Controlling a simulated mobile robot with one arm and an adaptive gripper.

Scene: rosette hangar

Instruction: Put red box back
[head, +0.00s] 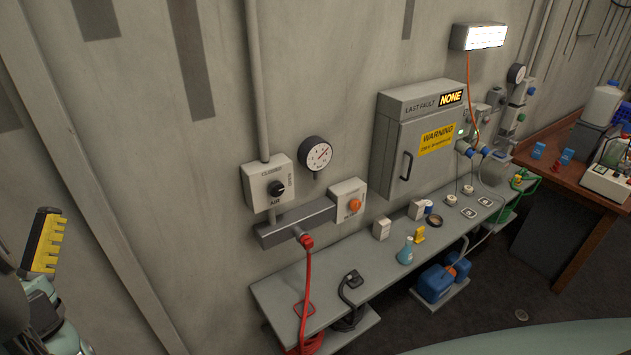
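No red box shows clearly. A small red item (563,160) stands on the brown table at the right, too small to tell if it is a box. My gripper (42,243) is at the far left edge, in front of the bare wall and far from the table. Only a black part with a ridged yellow face shows above my arm.
A grey bench (340,262) along the wall bears a blue-green flask (405,252), a yellow item (419,235) and small boxes. A red hose (308,270) hangs at its left end. A grey cabinet (396,135) is above. Dark floor is free before the brown table (590,190).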

